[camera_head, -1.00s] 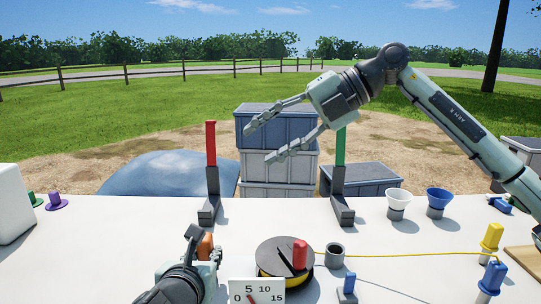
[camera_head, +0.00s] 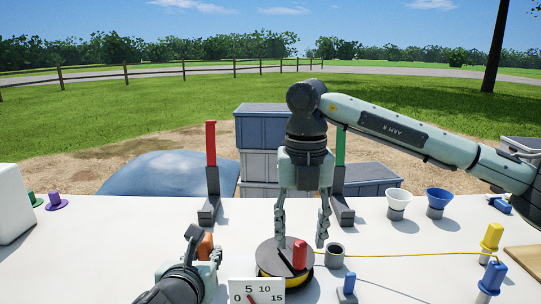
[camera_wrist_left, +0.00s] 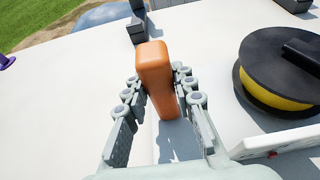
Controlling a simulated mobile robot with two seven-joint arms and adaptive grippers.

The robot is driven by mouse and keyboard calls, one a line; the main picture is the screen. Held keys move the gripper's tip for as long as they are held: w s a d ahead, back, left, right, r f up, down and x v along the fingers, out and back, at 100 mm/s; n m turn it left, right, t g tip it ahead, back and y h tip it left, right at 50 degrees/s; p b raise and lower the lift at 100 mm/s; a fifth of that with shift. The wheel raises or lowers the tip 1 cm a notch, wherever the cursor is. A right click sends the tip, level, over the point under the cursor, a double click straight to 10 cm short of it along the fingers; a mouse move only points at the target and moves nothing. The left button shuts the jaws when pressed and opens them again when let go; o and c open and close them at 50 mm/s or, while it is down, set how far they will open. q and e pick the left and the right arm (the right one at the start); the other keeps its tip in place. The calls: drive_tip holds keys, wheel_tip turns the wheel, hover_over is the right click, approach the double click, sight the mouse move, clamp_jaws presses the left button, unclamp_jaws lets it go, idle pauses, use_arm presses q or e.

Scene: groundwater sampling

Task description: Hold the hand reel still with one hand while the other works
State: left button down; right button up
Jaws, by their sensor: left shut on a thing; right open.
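The hand reel (camera_head: 271,266), a black disc over yellow line with an upright red knob (camera_head: 299,254), lies on the white table at front centre. It also shows at the right of the left wrist view (camera_wrist_left: 262,88). My left gripper (camera_head: 206,250) is shut on an upright orange grip (camera_wrist_left: 153,65) just left of the reel. Whether the grip joins the reel is hidden. My right gripper (camera_head: 301,240) points down over the reel, open and empty, its fingers spread around the space above the red knob.
A scale card (camera_head: 257,291) stands in front of the reel. A grey cup (camera_head: 334,256) is close right of it, and yellow line (camera_head: 420,254) runs right. Red (camera_head: 211,145) and green (camera_head: 340,150) posts stand behind. White (camera_head: 398,201) and blue (camera_head: 438,200) funnels stand back right.

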sight(300, 243)
drive_tip(key=shift+f, duration=1.9)
drive_tip(key=shift+c, duration=0.6)
